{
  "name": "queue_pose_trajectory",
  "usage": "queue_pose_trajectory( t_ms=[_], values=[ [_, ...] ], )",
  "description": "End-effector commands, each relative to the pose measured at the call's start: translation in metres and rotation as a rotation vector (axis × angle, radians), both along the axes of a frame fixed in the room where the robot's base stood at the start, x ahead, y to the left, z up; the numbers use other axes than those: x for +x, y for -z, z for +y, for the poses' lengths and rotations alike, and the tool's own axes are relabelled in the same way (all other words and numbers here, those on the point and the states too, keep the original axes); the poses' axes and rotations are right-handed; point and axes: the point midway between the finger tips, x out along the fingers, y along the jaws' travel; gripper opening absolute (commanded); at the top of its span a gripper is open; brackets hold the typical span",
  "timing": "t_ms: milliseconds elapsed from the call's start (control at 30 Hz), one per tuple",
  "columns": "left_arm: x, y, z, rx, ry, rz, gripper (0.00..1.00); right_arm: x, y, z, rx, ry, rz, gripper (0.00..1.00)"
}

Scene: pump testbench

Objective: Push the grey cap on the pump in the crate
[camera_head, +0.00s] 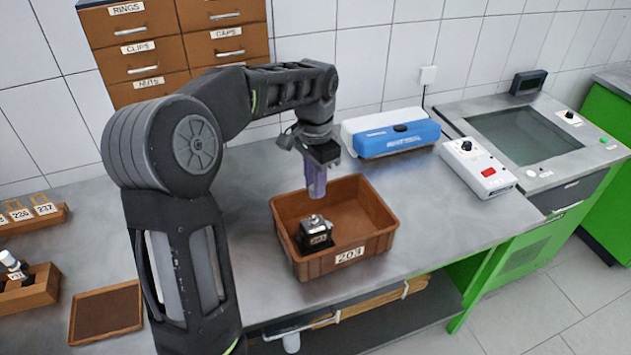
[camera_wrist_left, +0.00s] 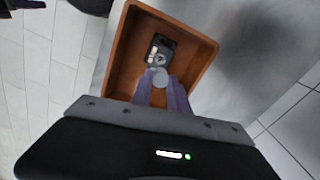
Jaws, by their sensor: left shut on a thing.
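The brown crate (camera_head: 352,258), labelled 203, stands on the metal bench; its rim also shows in the left wrist view (camera_wrist_left: 197,34). The small dark pump (camera_head: 315,236) sits inside the crate, toward its left side, with a light metal top; it also shows in the left wrist view (camera_wrist_left: 160,47). My left gripper (camera_head: 317,190) points down above the crate, with purple fingers. In the left wrist view its fingers (camera_wrist_left: 161,84) are shut on the round grey cap (camera_wrist_left: 160,76). The cap appears apart from the pump, above and beside it. My right gripper is out of view.
A blue and white case (camera_head: 398,138) lies behind the crate. A white box with a red switch (camera_head: 480,170) stands to the right. An empty brown tray (camera_head: 106,312) lies at the left. Drawers (camera_head: 170,45) stand behind.

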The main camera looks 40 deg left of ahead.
Motion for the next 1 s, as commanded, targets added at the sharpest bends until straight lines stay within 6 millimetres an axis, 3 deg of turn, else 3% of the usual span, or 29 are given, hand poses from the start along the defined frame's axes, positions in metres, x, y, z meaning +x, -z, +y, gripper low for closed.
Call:
queue_pose_trajectory(
  t_ms=[700,1000],
  values=[
    [0.0,0.055,0.0,0.0,0.001,0.001,0.0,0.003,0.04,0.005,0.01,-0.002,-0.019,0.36],
    [0.0,0.062,0.0,0.0,0.001,0.0,0.0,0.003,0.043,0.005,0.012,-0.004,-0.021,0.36]
  ],
)
